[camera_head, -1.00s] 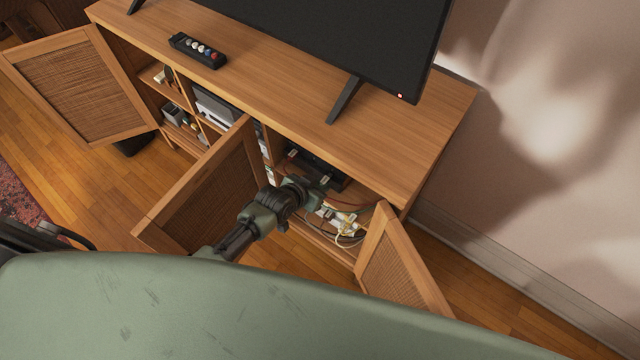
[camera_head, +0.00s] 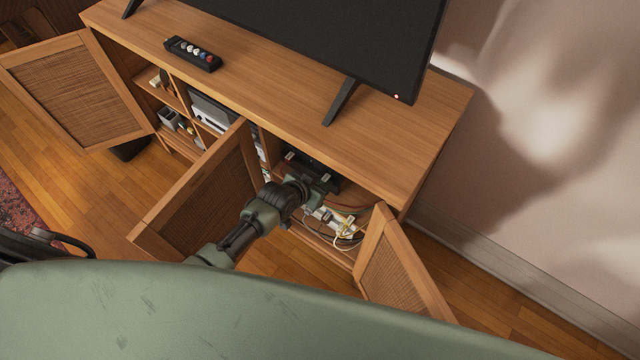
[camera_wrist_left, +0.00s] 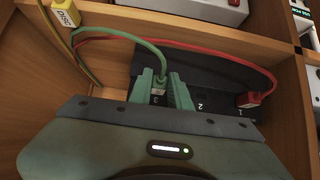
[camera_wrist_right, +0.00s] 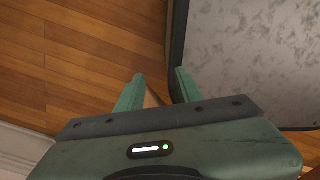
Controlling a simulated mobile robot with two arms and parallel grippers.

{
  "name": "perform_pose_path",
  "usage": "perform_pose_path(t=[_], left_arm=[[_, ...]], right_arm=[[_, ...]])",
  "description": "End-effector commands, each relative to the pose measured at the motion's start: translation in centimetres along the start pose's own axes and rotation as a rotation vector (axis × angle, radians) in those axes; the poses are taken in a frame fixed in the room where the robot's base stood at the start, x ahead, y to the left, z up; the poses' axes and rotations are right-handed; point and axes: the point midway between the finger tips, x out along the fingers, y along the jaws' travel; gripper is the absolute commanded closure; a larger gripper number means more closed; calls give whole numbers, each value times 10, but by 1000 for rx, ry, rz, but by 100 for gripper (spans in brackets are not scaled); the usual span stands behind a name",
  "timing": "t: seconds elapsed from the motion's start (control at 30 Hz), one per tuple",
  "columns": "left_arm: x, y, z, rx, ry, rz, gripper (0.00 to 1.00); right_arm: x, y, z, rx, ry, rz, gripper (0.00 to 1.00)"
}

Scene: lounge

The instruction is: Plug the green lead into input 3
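The green lead (camera_wrist_left: 119,35) arcs over from the left in the left wrist view. Its plug (camera_wrist_left: 159,83) is at the opening marked 3 on a dark box (camera_wrist_left: 215,93); whether it is fully seated I cannot tell. My left gripper (camera_wrist_left: 160,80) has its fingers close on either side of this plug and appears shut on it. In the head view the left gripper (camera_head: 325,186) reaches into the right cabinet bay. A red plug (camera_wrist_left: 250,99) is at input 1. Input 2 shows no plug. My right gripper (camera_wrist_right: 158,82) is open and empty, above the floor.
A yellow plug tagged DISC (camera_wrist_left: 66,13) hangs at the left. The open middle door (camera_head: 205,190) and right door (camera_head: 398,265) flank the bay. A power strip with cables (camera_head: 340,225) lies low inside. The TV (camera_head: 330,40) stands on the wooden cabinet (camera_head: 275,85).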

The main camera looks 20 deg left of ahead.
Motion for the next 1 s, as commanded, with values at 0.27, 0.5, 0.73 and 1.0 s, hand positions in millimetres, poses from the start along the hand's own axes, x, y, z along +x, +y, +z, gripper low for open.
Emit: perform_pose_path(t=[0.27,0.5,0.73,1.0], left_arm=[[0,0,0,0,-1,0,58],[-10,0,1,0,-2,0,58],[-50,0,0,1,-1,0,58],[-77,0,0,0,-1,0,58]], right_arm=[[0,0,0,0,0,0,64],[-4,1,0,0,0,1,64],[-14,3,-1,-1,0,3,64],[-17,3,-1,-1,0,4,64]])
